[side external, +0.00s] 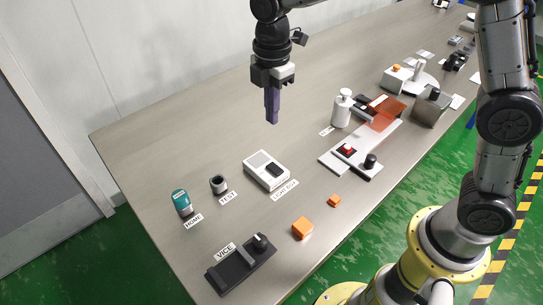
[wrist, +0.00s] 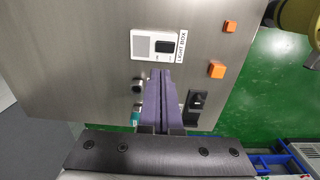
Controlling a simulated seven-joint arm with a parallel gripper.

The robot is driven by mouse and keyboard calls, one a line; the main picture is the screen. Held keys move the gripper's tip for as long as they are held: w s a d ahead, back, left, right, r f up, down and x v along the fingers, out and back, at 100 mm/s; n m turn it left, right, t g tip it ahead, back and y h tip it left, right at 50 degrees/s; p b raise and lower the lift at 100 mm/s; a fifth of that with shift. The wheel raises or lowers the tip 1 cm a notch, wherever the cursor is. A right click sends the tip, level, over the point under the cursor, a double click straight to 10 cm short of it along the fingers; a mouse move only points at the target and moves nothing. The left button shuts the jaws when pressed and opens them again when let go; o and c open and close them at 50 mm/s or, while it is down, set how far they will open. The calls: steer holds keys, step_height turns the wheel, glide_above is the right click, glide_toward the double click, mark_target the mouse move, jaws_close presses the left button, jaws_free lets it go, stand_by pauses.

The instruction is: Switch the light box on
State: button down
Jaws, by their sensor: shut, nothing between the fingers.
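The light box (side external: 266,170) is a white box with a pale panel and a black rocker switch (side external: 274,169) on top, lying on the steel table behind its LIGHT BOX label (side external: 285,190). In the wrist view the light box (wrist: 143,43) lies beyond the fingertips, with its black switch (wrist: 164,45) on the right half. I cannot tell whether it is on. My gripper (side external: 272,121) is shut and empty, its purple fingers pointing down, high above the table and apart from the light box. In the wrist view the fingers (wrist: 160,72) are together.
The table's back left is clear.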

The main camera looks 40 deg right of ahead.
mark_target(273, 167)
steer(key=shift+a, duration=0.1)
step_height(273, 167, down, 14)
steer(key=shift+f, duration=0.1)
stand_by(0.7)
steer(key=shift+f, duration=0.15)
stand_by(0.3)
steer(key=shift+s, duration=0.15)
steer(key=shift+s+r, duration=0.2)
steer(key=shift+s, duration=0.45)
